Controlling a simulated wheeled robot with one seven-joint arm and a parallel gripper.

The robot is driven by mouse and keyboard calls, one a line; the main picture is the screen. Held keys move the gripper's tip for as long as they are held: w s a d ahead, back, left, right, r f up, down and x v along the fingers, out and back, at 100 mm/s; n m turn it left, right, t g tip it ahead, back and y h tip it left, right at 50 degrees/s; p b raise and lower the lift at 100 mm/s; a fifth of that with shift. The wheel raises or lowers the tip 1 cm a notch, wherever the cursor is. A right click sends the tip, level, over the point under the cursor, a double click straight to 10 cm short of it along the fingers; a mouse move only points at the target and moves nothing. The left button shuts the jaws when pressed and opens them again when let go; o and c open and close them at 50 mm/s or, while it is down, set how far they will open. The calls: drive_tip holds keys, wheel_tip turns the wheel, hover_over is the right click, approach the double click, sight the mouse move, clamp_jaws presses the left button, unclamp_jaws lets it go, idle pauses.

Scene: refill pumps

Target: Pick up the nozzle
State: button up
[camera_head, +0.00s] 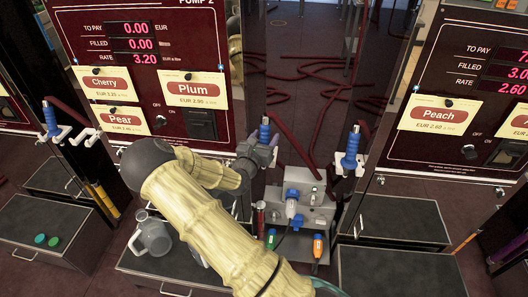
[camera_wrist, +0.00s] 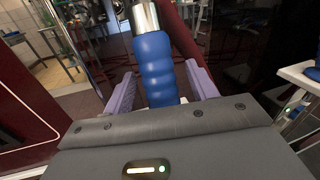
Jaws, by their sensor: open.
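A nozzle (camera_head: 264,132) with a blue ribbed grip stands upright at the right side of the Pump 2 front. In the wrist view its blue grip (camera_wrist: 155,68), topped by a silver metal collar, rises between my two lilac fingers. My gripper (camera_head: 262,152) is open around the grip, one finger (camera_wrist: 121,97) on the left and one (camera_wrist: 201,80) on the right, with a visible gap at least on the left. The lower end of the grip is hidden behind my gripper body. Two similar blue nozzles stand in white holders, one at left (camera_head: 50,118) and one at right (camera_head: 351,145).
A grey box (camera_head: 315,215) with plugs stands right of my arm. A clear jug (camera_head: 152,236) stands on a dark drawer top at left. Pump panels (camera_head: 150,60) and (camera_head: 450,90) rise on both sides. Dark red hoses (camera_head: 320,75) lie on the floor behind.

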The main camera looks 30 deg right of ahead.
idle(0.3)
drive_tip(key=c, duration=1.2)
